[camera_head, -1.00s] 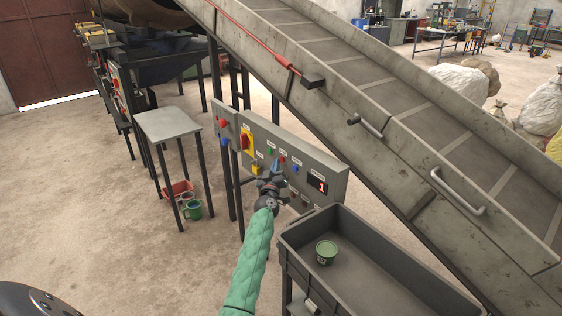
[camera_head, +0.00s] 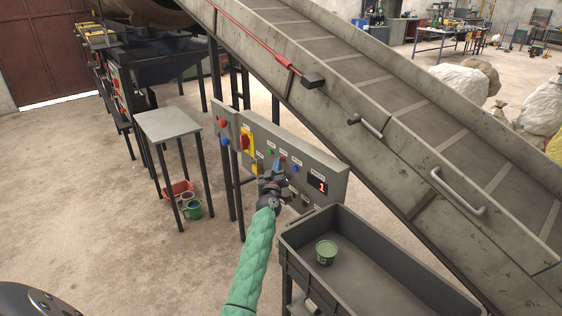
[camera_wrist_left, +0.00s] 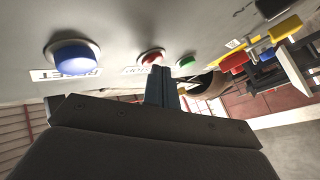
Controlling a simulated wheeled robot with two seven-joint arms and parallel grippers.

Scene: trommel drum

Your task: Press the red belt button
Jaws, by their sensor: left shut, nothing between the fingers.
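The grey control panel (camera_head: 240,122) stands beside the conveyor frame in the head view. A small red button (camera_wrist_left: 152,57) sits on it in the left wrist view, between a blue button (camera_wrist_left: 73,55) with a partly hidden label and a green button (camera_wrist_left: 186,65). My left gripper (camera_head: 278,164) is shut and empty, close in front of the panel. In the left wrist view its fingertips (camera_wrist_left: 161,72) overlap the lower edge of the red button. I cannot tell whether they touch it. My right gripper is not in view.
A red-and-yellow switch (camera_head: 245,141) and another red button (camera_head: 223,122) are at the panel's left. The display (camera_head: 318,185) reads 1. A dark tray (camera_head: 300,262) holding a green cup (camera_head: 326,252) stands below right. The inclined conveyor (camera_head: 345,108) rises behind.

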